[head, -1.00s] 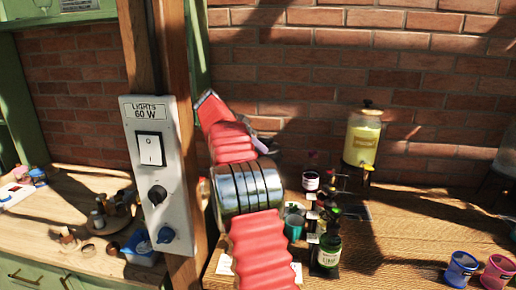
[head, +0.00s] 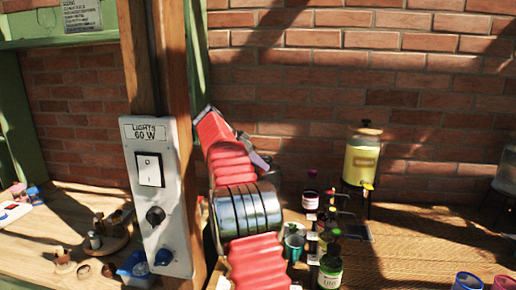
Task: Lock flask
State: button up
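I cannot make out a flask for certain. On the right table stand a green bottle with a label (head: 330,268) and a dark bottle with a pale label (head: 310,198). A glass dispenser of yellow liquid (head: 361,160) stands behind them, with a wooden lid and a yellow tap. My red ribbed arm with chrome rings rises in front of the table's left part. A small grey part (head: 257,160) shows at its far end, but the fingers are not clear. I cannot tell whether my gripper is open or holds anything.
A wooden post carries a grey light-switch panel (head: 158,195) close to my arm's left. A teal cup (head: 293,246) stands beside the bottles. Blue (head: 467,281) and pink (head: 502,283) cups are at the lower right. The tabletop between them and the bottles is mostly clear.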

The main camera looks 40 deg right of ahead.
notch_tip(320, 180, up, 8)
dwell(0.8)
jog(key=shift+s, duration=0.15)
dwell(0.7)
